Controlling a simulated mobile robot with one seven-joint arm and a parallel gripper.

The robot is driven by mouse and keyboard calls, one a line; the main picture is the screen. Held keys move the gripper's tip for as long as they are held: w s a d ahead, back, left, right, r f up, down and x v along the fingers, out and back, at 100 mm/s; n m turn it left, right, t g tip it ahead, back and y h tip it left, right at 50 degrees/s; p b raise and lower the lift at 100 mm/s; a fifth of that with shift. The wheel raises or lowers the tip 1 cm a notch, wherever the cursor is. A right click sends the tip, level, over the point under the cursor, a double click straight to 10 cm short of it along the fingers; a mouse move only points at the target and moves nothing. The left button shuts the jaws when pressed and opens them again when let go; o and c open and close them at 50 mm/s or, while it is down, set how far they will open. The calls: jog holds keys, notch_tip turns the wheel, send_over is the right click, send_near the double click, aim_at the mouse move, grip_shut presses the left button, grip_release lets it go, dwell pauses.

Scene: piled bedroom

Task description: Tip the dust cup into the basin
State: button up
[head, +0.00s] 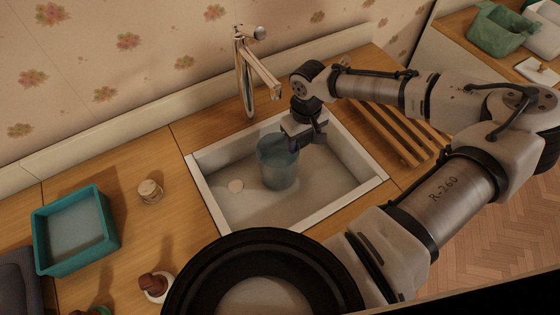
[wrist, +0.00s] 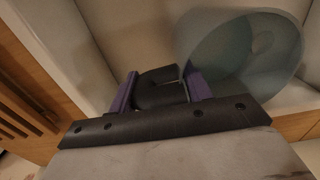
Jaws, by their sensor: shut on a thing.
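The dust cup (head: 277,165) is a translucent blue-grey cup with a dark handle. It is over the white basin (head: 207,198), inside its rim in the head view, and looks near upright or slightly tilted. My gripper (head: 310,140) is at the cup's right side, shut on the handle. In the wrist view the purple fingers of my gripper (wrist: 161,90) sit on both sides of the black handle, and the cup (wrist: 235,50) is at the upper right. I cannot make out any dust in the cup, nor whether its base touches the basin floor.
A chrome tap (head: 245,75) stands behind the basin. A slatted wooden rack (head: 405,135) lies to its right, below my arm. On the left counter are a teal tub (head: 110,232), a small jar (head: 150,191) and a brown-topped item (head: 154,286). Counter between jar and basin is clear.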

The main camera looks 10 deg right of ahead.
jog(key=shift+r+p, duration=1.3)
dwell(0.4)
jog(key=shift+r+p, duration=1.45)
jog(key=shift+r, duration=1.5)
jog(key=shift+w+d, duration=0.15)
